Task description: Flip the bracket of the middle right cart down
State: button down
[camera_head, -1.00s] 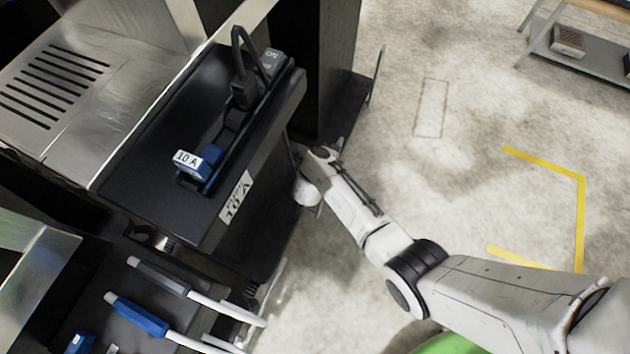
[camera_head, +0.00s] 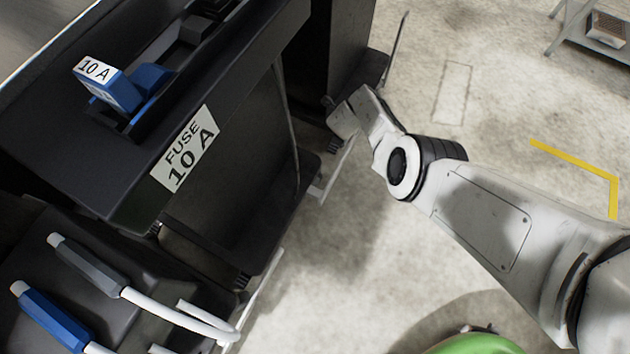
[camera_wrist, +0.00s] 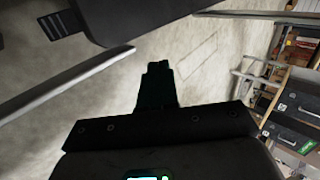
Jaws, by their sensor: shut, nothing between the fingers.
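A black cart with a "FUSE 10 A" label (camera_head: 185,148) stands left of centre in the head view. A pale metal bar (camera_head: 333,172) sticks out low at its right side, close to my wrist. I cannot tell for sure if it is the bracket. In the wrist view a pale bar (camera_wrist: 70,82) runs diagonally at the left, apart from my fingers. My gripper (camera_wrist: 158,72) is shut and empty, a dark shape over the floor. In the head view my fingers are hidden beyond my wrist, low beside the carts.
Another black cart (camera_head: 345,50) stands behind, with a thin upright plate (camera_head: 397,45) at its right. At lower left are grey and blue plugs (camera_head: 45,320) on white cables. Shelving with dark cases (camera_wrist: 295,125) is at the wrist view's right. Concrete floor (camera_head: 450,90) is open at right.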

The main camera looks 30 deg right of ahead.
jog(key=shift+w+d+f+b, duration=0.25)
jog(key=shift+d+f+b, duration=0.05)
jog(key=shift+f+b, duration=0.65)
jog(key=shift+w+d+f+b, duration=0.2)
jog(key=shift+d+f+b, duration=0.15)
jog(key=shift+f+b, duration=0.6)
jog(key=shift+w+d+f+b, duration=0.25)
jog(key=shift+d+f+b, duration=0.05)
jog(key=shift+f+b, duration=0.65)
jog(key=shift+r, duration=0.15)
notch_tip(320, 180, up, 4)
jog(key=p, duration=0.4)
jog(key=shift+f+p, duration=0.25)
jog(key=shift+p, duration=0.1)
notch_tip(320, 180, up, 10)
jog(key=p, duration=1)
jog(key=shift+r, duration=0.15)
jog(key=shift+d, duration=0.1)
